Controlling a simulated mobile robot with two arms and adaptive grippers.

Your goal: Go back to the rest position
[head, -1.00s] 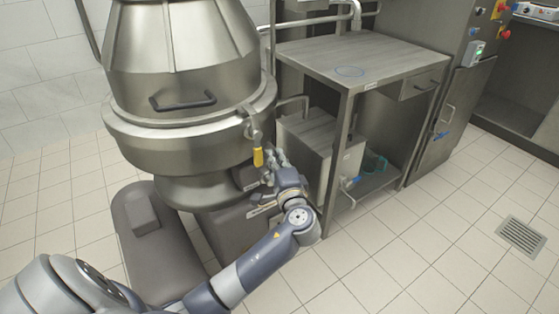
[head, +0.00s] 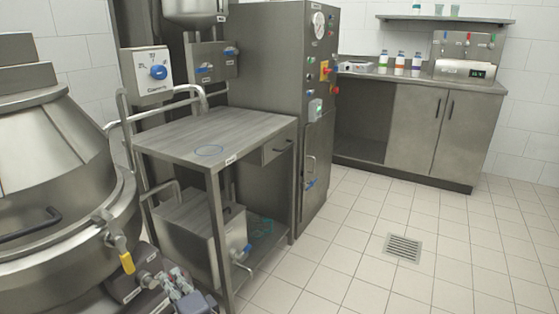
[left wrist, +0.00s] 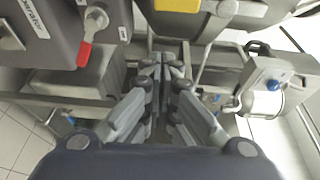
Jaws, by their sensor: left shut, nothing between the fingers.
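My left gripper (head: 178,274) is low in the head view, just right of the yellow-handled latch (head: 127,262) on the big steel kettle (head: 60,145). Its forearm is cut off by the bottom edge. In the left wrist view the gripper (left wrist: 165,78) is shut, with nothing between its fingers. It points towards the machinery and looks apart from the yellow part (left wrist: 177,5) at the top and the red lever (left wrist: 84,55) at upper left. My right gripper is not in view.
A steel table (head: 240,133) with a box (head: 190,240) on its lower shelf stands right of the kettle. A control cabinet (head: 290,60) and a counter (head: 430,80) with bottles stand behind. The tiled floor with a drain (head: 403,248) is open at right.

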